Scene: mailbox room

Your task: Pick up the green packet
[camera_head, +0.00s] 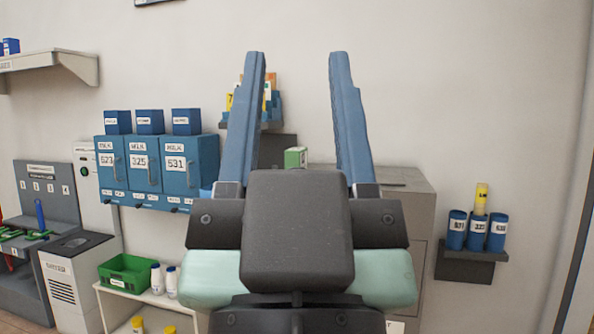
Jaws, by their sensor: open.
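A small green packet (296,157) shows just above the dark body of my gripper. It has a pale side and appears to stand on top of the grey cabinet, though its base is hidden behind my gripper. My gripper (296,60) is open, with its two blue fingers pointing up in the picture and spread wide apart. The packet appears between the fingers in the picture, nearer the palm than the tips. Nothing is held. I cannot tell how far the packet is from the fingers in depth.
The grey cabinet (422,215) stands behind my gripper. Blue mailboxes (143,165) with small blue boxes on top are at left. A blue rack (275,108) with coloured items is on the wall. A shelf (470,262) with blue cylinders is at right. A green bin (125,274) sits lower left.

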